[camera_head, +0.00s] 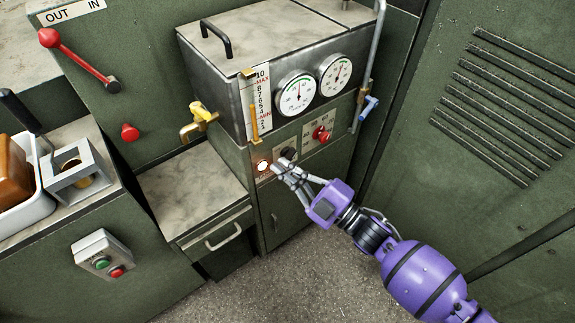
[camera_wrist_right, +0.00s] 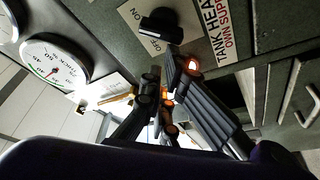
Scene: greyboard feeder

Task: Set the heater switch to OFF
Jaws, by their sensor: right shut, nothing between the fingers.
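The heater switch is a black rotary knob (camera_head: 288,153) on a pale plate on the front of the green cabinet, below the gauge box. In the right wrist view the knob (camera_wrist_right: 160,26) sits beside small ON and OFF lettering and a TANK HEATER label (camera_wrist_right: 215,30). Which mark it points to I cannot tell. A lit orange lamp (camera_head: 262,166) is left of it and also shows in the right wrist view (camera_wrist_right: 192,65). My right gripper (camera_head: 280,166) is shut and empty, its tips just below the knob; contact cannot be told. My left gripper is out of view.
A red knob (camera_head: 321,133) is right of the switch, under two round gauges (camera_head: 296,94). A level scale (camera_head: 261,100) and brass tap (camera_head: 200,118) are to the left. A small drawer unit (camera_head: 195,190) stands lower left; a louvred green panel (camera_head: 500,110) is at right.

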